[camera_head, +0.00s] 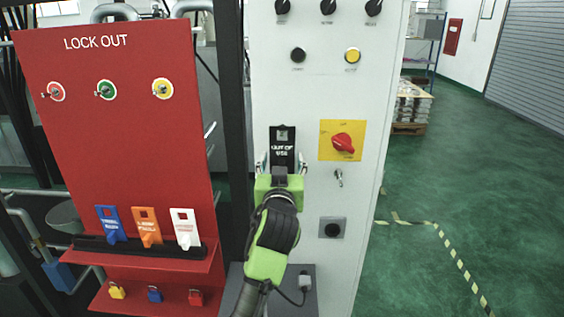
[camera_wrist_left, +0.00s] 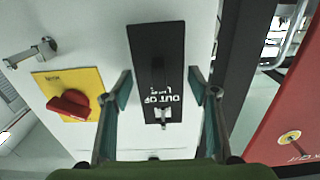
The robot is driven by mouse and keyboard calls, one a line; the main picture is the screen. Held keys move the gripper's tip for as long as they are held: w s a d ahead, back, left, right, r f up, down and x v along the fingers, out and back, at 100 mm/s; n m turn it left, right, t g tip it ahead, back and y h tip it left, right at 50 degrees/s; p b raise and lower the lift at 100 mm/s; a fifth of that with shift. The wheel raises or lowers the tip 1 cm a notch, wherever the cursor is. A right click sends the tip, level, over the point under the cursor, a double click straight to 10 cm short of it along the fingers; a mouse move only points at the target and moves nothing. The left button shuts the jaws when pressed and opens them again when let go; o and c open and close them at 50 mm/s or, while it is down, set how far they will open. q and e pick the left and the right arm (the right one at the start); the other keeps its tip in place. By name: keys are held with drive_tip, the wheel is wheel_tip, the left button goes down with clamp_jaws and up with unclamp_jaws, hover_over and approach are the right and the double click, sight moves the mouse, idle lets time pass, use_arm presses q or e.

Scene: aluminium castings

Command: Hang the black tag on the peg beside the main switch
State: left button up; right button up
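The black tag (camera_head: 284,158), with white "OUT OF USE" lettering, hangs upright against the pale cabinet front, left of the red main switch (camera_head: 343,142) on its yellow plate. In the left wrist view the black tag (camera_wrist_left: 150,48) appears upside down, with a metal peg (camera_wrist_left: 162,116) showing at its slot. My left gripper (camera_head: 282,166) is in front of the tag's lower part. In the left wrist view its fingers (camera_wrist_left: 161,82) stand apart on either side of the tag, with gaps, holding nothing. My right gripper is not in view.
The red lockout board (camera_head: 110,145) stands at the left, with blue, orange and white tags on a black rack (camera_head: 80,244) and padlocks below. A metal latch (camera_head: 338,178) juts out below the switch. Green floor is free at the right.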

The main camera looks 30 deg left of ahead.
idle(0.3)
use_arm(q)
drive_tip(key=v, duration=1.2)
drive_tip(key=shift+s, duration=0.1)
